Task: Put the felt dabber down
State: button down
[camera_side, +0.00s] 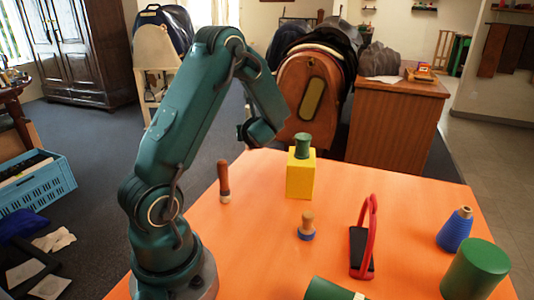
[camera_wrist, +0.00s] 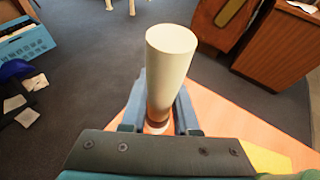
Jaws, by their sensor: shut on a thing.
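My gripper (camera_side: 245,132) is raised above the orange table, with the wrist bent down, left of the yellow block. In the wrist view, my gripper (camera_wrist: 158,115) is shut on a pale cream cylinder, which I take to be the felt dabber (camera_wrist: 169,70). It sticks out past the fingers with its round end face showing. A reddish-brown band shows low between the fingers. In the side view I cannot make out the held dabber; the gripper seems to hide it.
A brown-handled tool (camera_side: 224,182) stands below and left of my gripper. A green piece (camera_side: 302,146) sits on the yellow block (camera_side: 300,178). A blue-based wooden knob (camera_side: 307,226), red-framed stand (camera_side: 368,240), blue cone (camera_side: 455,230) and green cylinders (camera_side: 475,269) occupy the front and right.

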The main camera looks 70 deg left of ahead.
jog(key=shift+r, duration=0.4)
